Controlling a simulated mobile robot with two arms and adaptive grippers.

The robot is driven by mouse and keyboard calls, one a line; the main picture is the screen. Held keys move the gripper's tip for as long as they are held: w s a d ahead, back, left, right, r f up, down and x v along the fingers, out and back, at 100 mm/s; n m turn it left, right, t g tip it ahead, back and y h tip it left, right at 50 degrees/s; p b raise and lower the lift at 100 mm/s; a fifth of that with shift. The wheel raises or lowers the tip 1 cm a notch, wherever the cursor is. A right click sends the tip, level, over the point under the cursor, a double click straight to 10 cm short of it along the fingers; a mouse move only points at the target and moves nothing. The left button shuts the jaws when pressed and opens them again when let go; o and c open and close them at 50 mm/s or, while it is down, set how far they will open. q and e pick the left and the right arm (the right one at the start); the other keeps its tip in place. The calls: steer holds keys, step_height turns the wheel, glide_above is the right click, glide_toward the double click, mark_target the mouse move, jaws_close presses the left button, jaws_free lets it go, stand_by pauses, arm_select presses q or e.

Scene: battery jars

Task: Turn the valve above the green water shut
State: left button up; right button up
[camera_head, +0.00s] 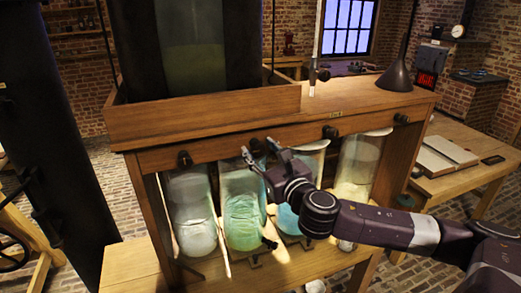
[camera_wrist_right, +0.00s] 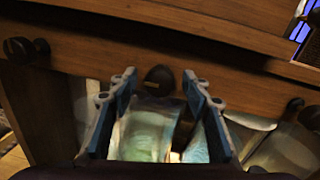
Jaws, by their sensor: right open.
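A row of dark knob-like valves runs along the wooden front rail above the glass jars. The valve above the green water (camera_head: 257,147) is the second from the left, over the jar of green water (camera_head: 242,215). In the right wrist view this valve (camera_wrist_right: 160,78) shows between the two fingers. My right gripper (camera_head: 259,156) is open, with one finger on each side of that valve. It also shows in the right wrist view (camera_wrist_right: 158,90), with gaps between the fingers and the valve, so contact is not visible. My left gripper is out of view.
Other valves are at the left (camera_head: 184,160) and right (camera_head: 330,132). A cloudy white jar (camera_head: 193,215), a blue jar (camera_head: 287,218) and a pale jar (camera_head: 356,165) stand beside the green one. A wooden box (camera_head: 210,118) sits above the rail.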

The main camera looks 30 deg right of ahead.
steer(key=c, duration=1.2)
steer(key=shift+o, duration=0.2)
steer(key=shift+f+m, duration=0.1)
steer(key=shift+m, duration=0.3)
steer(key=m+b, duration=0.1)
steer(key=m, duration=0.2)
steer(key=shift+f+m+b, duration=0.1)
steer(key=shift+m+b, duration=0.2)
steer(key=m+b, duration=0.1)
steer(key=m, duration=0.3)
steer(key=shift+m+h, duration=0.4)
steer(key=m, duration=0.4)
steer(key=shift+m+t+b, duration=0.3)
steer(key=shift+m+b, duration=0.05)
steer(key=shift+m, duration=0.05)
steer(key=shift+m+h, duration=0.5)
steer(key=shift+m, duration=1.9)
